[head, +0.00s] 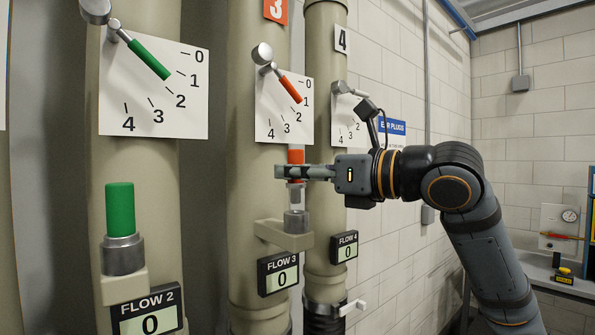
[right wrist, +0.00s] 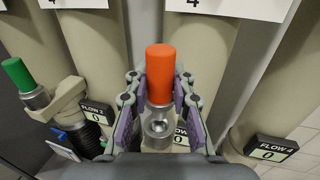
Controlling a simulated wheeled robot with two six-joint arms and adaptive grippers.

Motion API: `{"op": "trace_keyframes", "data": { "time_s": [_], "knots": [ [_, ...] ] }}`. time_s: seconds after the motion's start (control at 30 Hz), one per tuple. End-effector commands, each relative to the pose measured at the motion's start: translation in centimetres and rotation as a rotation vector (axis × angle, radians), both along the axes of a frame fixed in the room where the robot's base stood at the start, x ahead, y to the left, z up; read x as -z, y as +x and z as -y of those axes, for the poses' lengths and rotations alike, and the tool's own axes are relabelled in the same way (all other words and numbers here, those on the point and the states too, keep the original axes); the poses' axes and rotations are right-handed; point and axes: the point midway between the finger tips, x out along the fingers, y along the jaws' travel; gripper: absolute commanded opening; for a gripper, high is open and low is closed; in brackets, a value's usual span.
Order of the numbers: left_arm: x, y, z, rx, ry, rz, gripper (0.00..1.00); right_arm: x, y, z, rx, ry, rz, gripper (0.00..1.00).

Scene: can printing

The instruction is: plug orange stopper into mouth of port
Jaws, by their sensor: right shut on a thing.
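The orange stopper (head: 296,156) is upright between the fingers of my right gripper (head: 280,172), in front of the pipe marked 3. In the right wrist view, the fingers of the right gripper (right wrist: 160,95) close on both sides of the stopper (right wrist: 160,75). My left gripper is not in view.
A green stopper (head: 120,208) stands in the metal port of pipe 2, at the left. The FLOW 3 display (head: 278,272) reads 0 below the bracket. A dial plate (head: 278,105) with a lever hangs just above my gripper. Pipe 4 stands close behind.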

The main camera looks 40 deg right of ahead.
Motion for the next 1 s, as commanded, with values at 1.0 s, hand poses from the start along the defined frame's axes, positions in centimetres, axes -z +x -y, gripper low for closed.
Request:
{"op": "trace_keyframes", "data": {
  "time_s": [1.0],
  "knots": [
    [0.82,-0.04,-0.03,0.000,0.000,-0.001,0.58,0.95,0.01,0.00,0.000,0.000,-0.001,0.00]
  ]
}}
